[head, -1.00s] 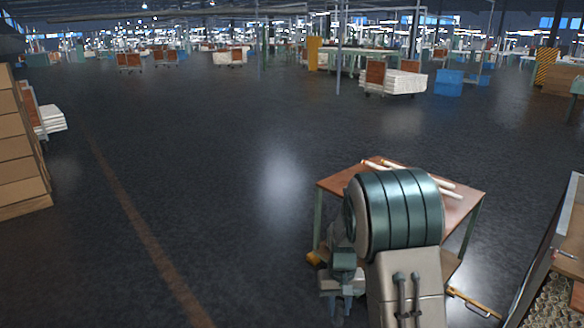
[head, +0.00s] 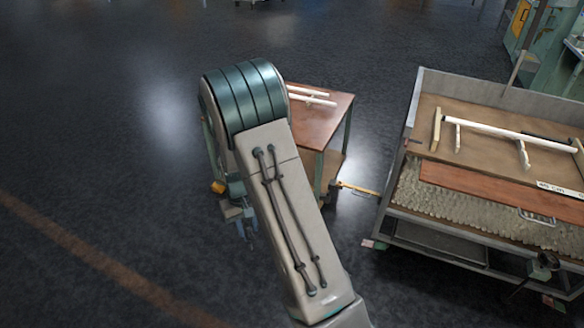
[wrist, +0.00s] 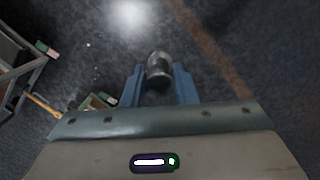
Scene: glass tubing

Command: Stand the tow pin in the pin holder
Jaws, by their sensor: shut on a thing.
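The tow pin (wrist: 158,66) is a short grey metal piece with a rounded end. In the wrist view it sits between the two blue fingers of my gripper (wrist: 159,88), which are shut on it. In the head view my gripper (head: 245,228) hangs low over the floor, left of the wooden table, and the pin cannot be made out there. I cannot pick out the pin holder for certain in either view. A small dark fitting (head: 543,264) shows at the near side of the cart, but I cannot tell what it is.
A wooden table (head: 328,112) with white tubes stands behind my arm. A grey metal cart (head: 412,112) with a tube frame and a brown board stands at the right. A yellow bar (head: 357,188) lies between them. The floor at left is clear.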

